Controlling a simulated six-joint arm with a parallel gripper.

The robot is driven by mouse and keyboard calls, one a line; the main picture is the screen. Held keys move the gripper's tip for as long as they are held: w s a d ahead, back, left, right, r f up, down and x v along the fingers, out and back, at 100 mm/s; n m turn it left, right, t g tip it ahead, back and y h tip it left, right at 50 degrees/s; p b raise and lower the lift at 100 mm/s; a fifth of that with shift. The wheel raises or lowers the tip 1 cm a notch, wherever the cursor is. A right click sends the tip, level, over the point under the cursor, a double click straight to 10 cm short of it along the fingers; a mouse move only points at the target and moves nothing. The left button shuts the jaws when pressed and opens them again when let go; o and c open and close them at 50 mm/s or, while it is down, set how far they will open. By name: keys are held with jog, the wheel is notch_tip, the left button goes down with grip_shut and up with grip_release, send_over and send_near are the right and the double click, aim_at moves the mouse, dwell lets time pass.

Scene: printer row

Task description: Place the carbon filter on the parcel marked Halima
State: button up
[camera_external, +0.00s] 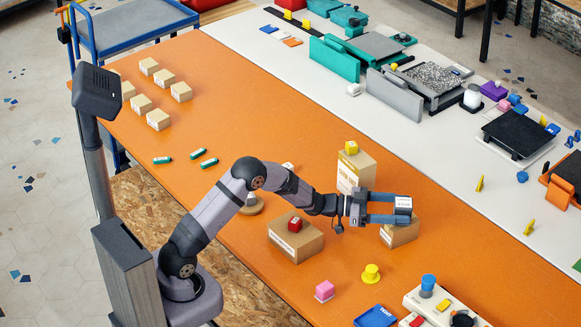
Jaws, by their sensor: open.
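My gripper (403,207) is open, its two blue fingers pointing right, one on each side of a small white block with a dark label (402,203). The block is at the top of a cardboard parcel (400,234); whether it touches the parcel is hard to tell. A tall parcel (354,175) behind carries a yellow block (351,147). A wide parcel (297,243) at the left carries a red block (295,224). The writing is too small to read, so I cannot tell which parcel is marked Halima or confirm which block is the carbon filter.
A pink block (324,290) and a yellow knob-like piece (371,273) stand on the orange table (250,110) in front. A white tray (412,298) with coloured parts is at the front right. Several small boxes (159,119) stand far left. Printers line the white strip behind.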

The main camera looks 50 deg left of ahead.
jog(key=v, duration=0.4)
jog(key=shift+r, duration=0.35)
notch_tip(320, 180, up, 6)
jog(key=shift+r, duration=0.2)
